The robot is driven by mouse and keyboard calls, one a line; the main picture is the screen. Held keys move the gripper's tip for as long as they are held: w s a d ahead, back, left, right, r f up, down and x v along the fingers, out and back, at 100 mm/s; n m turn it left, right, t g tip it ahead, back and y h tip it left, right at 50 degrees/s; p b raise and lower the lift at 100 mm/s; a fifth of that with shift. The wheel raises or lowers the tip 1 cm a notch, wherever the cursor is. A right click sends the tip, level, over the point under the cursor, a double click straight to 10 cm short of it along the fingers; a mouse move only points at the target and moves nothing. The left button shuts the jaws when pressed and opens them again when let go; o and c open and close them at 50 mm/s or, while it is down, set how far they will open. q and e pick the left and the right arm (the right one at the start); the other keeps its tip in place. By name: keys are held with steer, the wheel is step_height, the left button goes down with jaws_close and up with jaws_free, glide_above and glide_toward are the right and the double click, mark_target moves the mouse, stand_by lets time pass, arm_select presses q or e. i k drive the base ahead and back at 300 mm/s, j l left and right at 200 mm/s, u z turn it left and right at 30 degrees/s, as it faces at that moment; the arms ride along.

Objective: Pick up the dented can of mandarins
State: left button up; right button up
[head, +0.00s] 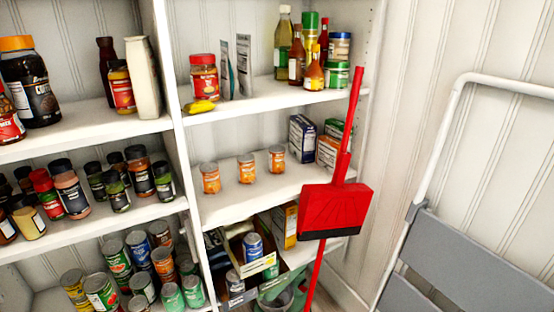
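Three small cans with orange labels stand upright and apart in a row on the middle shelf of the right-hand unit: a left one (210,178), a middle one (247,168) and a right one (277,159). They look like mandarin cans, but the labels are too small to read. I cannot tell which one is dented. Neither of my grippers is in view.
A red dustpan (335,208) with a long handle stands in front of the shelves' right side. A folded step ladder (450,265) leans at the right. Boxes (302,138) stand behind the cans' right. The middle shelf (235,205) is bare around the cans. Many cans and jars fill the left unit.

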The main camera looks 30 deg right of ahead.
mark_target(276, 151)
steer(key=j+z, duration=0.1)
steer(key=z, duration=0.4)
steer(key=k+j+z, duration=0.1)
steer(key=z, duration=0.4)
